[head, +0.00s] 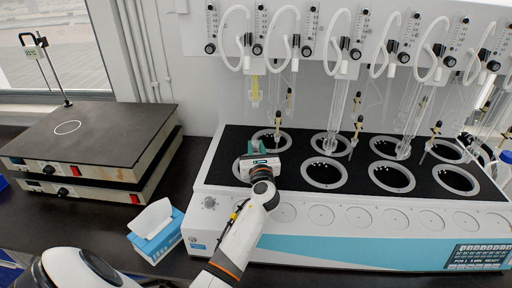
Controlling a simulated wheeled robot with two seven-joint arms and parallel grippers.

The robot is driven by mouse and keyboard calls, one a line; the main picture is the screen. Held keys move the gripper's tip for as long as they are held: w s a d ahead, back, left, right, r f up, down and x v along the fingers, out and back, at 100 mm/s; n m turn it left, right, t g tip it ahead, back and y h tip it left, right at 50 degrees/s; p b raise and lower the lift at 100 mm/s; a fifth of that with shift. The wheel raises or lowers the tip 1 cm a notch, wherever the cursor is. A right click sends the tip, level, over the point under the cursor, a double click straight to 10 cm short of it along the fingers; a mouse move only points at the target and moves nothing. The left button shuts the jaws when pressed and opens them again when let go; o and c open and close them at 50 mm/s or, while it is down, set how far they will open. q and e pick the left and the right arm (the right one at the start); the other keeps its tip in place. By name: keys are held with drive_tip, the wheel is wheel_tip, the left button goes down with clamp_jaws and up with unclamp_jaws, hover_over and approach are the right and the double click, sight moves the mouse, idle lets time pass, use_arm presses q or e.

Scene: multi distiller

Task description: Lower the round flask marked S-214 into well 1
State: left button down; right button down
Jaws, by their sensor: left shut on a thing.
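My left gripper (263,150) is over the left end of the distiller's black top, between the leftmost front well (240,172) and the leftmost back well (257,136). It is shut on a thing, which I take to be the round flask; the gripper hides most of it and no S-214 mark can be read. The leftmost front well is partly covered by the gripper, and I cannot tell whether the flask is inside its rim. No well number is readable.
The distiller (390,248) has two rows of wells; the other front wells look empty. Glass tubes and hoses hang over the back row from a white panel (325,15). A tissue box (163,240) and stacked hotplates (100,140) stand at left.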

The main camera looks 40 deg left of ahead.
idle(0.3)
use_arm(q)
drive_tip(key=shift+f, duration=0.2)
drive_tip(key=c, duration=1.1)
unclamp_jaws()
drive_tip(key=shift+f, duration=0.1)
drive_tip(key=b+v, duration=0.2)
drive_tip(key=v, duration=1)
